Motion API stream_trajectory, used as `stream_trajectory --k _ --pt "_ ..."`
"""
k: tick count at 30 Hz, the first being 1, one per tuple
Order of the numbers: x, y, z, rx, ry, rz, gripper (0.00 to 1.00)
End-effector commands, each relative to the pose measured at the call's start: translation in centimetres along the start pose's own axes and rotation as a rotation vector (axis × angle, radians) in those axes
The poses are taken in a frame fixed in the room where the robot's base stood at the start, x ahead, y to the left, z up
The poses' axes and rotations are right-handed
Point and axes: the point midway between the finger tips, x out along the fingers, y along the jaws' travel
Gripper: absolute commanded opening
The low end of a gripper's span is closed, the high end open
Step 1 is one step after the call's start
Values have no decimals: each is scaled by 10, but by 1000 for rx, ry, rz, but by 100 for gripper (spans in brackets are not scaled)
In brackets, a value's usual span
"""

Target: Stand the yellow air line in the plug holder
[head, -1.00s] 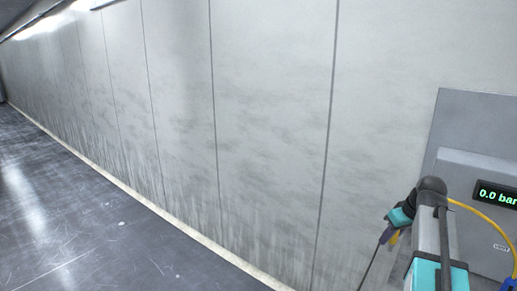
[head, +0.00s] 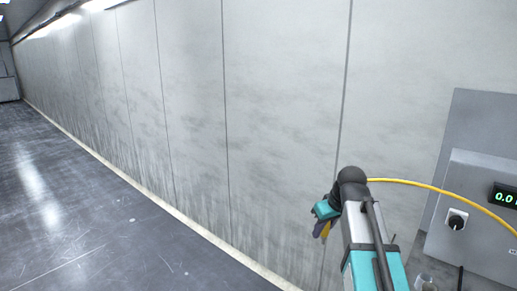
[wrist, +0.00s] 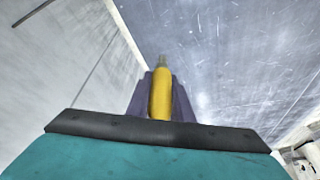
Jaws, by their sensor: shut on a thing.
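The yellow air line (head: 440,189) runs from behind my wrist in an arc to the right edge of the head view. Its yellow end (wrist: 161,95), with a small metal tip, sits between the two dark purple fingers of my gripper (wrist: 160,82) in the wrist view. My gripper (head: 322,229) is shut on it, in front of the pale wall, with fingers pointing down. The tip is clear of any surface in the wrist view. I cannot make out a plug holder in either view.
A grey panel (head: 478,165) stands at the right with a green pressure display (head: 503,196) and a round black fitting (head: 457,220). A clear object (head: 424,281) shows at the bottom edge. The long pale wall (head: 280,120) is close behind my gripper. The dark floor (head: 80,220) at left is clear.

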Motion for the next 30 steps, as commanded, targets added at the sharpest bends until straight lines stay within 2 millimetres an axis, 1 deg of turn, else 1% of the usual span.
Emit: stream_trajectory --k 1,3,7,9,11,16,21,30 --pt "1 -13 -3 1 1 2 0" --pt "2 -26 -7 13 1 6 0" --pt "2 -46 -12 54 1 23 0" --pt "2 -50 -11 92 0 39 0" --pt "1 -50 -10 130 0 54 0" --pt "-1 -42 -4 247 0 103 0" --pt "-2 -39 -3 332 0 138 0" --pt "-2 -38 -3 367 0 152 0"
